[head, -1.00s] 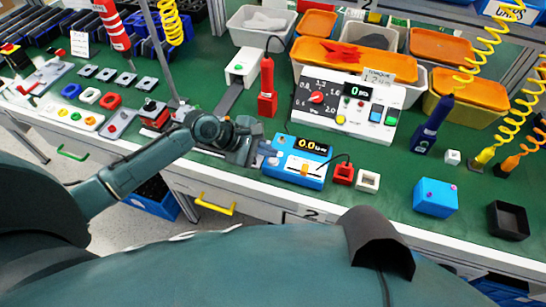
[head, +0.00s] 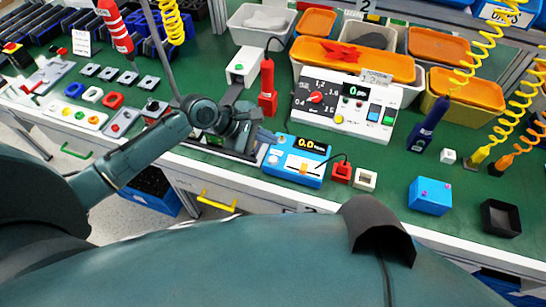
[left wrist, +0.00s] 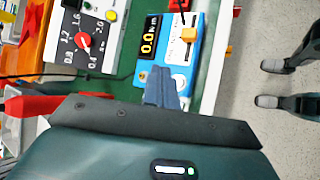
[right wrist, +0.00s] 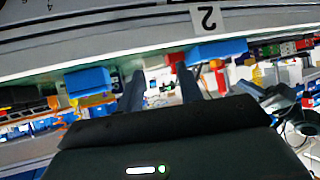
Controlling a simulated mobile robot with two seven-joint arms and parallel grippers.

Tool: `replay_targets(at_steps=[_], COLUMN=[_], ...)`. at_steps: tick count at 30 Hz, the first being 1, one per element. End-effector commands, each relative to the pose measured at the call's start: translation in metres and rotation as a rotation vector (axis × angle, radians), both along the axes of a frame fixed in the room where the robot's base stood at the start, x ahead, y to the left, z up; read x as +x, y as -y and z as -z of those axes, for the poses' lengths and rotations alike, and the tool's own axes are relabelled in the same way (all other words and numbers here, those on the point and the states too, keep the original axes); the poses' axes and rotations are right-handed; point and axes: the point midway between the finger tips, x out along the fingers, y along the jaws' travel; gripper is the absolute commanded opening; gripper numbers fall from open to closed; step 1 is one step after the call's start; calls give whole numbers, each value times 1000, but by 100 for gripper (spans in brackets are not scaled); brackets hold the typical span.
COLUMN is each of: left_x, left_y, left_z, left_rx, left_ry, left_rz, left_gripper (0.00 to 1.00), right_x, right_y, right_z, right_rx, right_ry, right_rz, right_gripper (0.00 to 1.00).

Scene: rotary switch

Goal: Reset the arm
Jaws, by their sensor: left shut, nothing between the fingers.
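The rotary switch is a red knob (head: 316,97) on a white panel (head: 343,120) with a numbered dial and a small black display. In the left wrist view the knob (left wrist: 83,41) is at the upper left. The blue torque meter (head: 296,160) stands in front of the panel and its display reads about 0.0. My left gripper (head: 258,143) is shut and empty, beside the meter's left end and clear of the knob. Its fingers (left wrist: 161,88) show together in the left wrist view. My right gripper (right wrist: 161,88) is open with nothing seen between its fingers; it is hidden in the head view.
A red screwdriver (head: 267,88) stands left of the panel and a dark blue one (head: 428,125) to its right. A red block (head: 341,173), a white block (head: 365,179), a blue box (head: 430,196) and a black tray (head: 500,218) lie near the front edge. Orange-lidded bins stand behind.

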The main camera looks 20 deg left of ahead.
Motion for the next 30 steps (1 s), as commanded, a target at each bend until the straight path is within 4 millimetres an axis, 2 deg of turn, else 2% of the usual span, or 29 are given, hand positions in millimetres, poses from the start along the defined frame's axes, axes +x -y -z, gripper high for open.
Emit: replay_targets(at_steps=[15,19,23,27,30], left_x=[0,-7,-29,-65,-95], left_y=[0,6,18,26,24], left_z=[0,11,40,73,91], left_rx=[0,27,138,373,589], left_ry=[1,52,238,525,703], left_rz=[1,40,162,345,487], left_gripper=[0,0,0,0,0], right_x=[0,0,-1,-3,-5], right_y=[0,1,3,7,10], right_z=[0,2,9,20,27], right_rx=[0,-1,-9,-19,-26], right_ry=[0,-4,-17,-37,-51], right_rz=[0,2,7,15,21], right_gripper=[36,36,36,36,36])
